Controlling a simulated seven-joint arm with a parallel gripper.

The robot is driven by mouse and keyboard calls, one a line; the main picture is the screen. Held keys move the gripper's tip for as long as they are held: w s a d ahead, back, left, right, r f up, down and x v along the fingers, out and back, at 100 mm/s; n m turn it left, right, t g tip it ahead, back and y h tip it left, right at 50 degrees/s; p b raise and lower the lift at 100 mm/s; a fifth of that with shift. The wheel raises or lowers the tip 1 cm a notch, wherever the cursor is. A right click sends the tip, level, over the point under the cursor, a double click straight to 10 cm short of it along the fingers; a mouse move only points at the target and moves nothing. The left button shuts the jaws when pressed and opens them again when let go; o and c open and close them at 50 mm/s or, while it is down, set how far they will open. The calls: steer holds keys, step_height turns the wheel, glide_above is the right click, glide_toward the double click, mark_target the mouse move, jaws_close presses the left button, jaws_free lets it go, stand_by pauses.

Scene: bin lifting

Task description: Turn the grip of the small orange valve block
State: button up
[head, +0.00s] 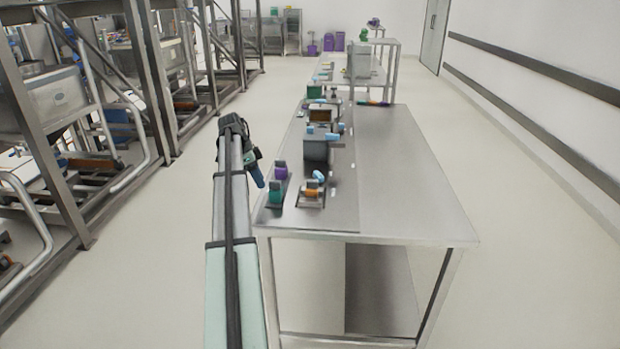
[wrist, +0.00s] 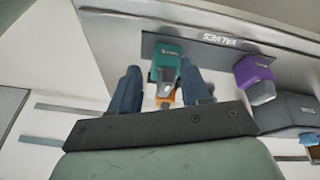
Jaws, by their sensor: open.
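The small orange valve block (head: 312,192) sits near the front left of the steel table, with a grey part on top. In the wrist view an orange piece (wrist: 165,103) shows between my fingers, mostly hidden by the gripper body; its grip cannot be made out there. A teal block (head: 276,196) stands left of it, and shows beyond the orange piece in the wrist view (wrist: 166,56). My gripper (head: 261,185) is at the table's left edge, left of the orange block. In the wrist view my gripper (wrist: 160,82) has its two blue fingers apart, with nothing clamped.
A purple block (head: 281,172) stands behind the teal one. A grey bin (head: 316,150) stands further back. A strip with upside-down "VALVES" lettering (wrist: 220,39) runs beside the blocks. The table's right half (head: 405,190) is bare. Metal racks (head: 150,80) line the left.

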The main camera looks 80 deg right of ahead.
mark_target(312, 180)
steer(key=s+d+r+m, duration=0.4)
steer(key=s+r, duration=0.8)
steer(key=x, duration=1.4)
steer(key=shift+s+a, duration=0.15)
steer(key=shift+a, duration=0.05)
steer(key=shift+c, duration=0.3)
jaws_close()
